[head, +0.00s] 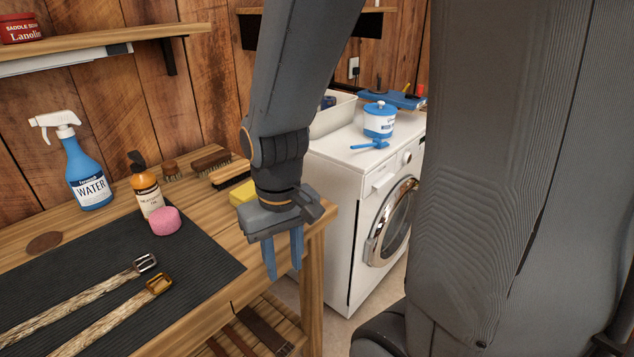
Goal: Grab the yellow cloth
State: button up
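A yellow block-like item (242,193), which looks like a folded cloth or a sponge, lies on the wooden workbench (215,205) near its right end. My arm and gripper cover its right side. My gripper (284,272) points down with its blue fingers apart and nothing visible between them. It hangs at the bench's front right corner, nearer the camera than the yellow item and apart from it.
Brushes (230,174) lie just behind the yellow item. A pink sponge (165,221), an orange-brown bottle (146,190) and a blue spray bottle (86,170) stand to the left. Belts (110,320) lie on a dark mat (205,260). A white washing machine (345,240) stands right of the bench.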

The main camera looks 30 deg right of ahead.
aim_at(247, 192)
jog(key=z, duration=1.75)
jog(key=k, duration=0.55)
jog(key=u, duration=1.4)
jog(key=i, duration=0.5)
jog(key=z, duration=0.05)
jog(key=k, duration=0.45)
jog(key=z, duration=0.6)
jog(key=i, duration=1.05)
jog(key=z, duration=0.1)
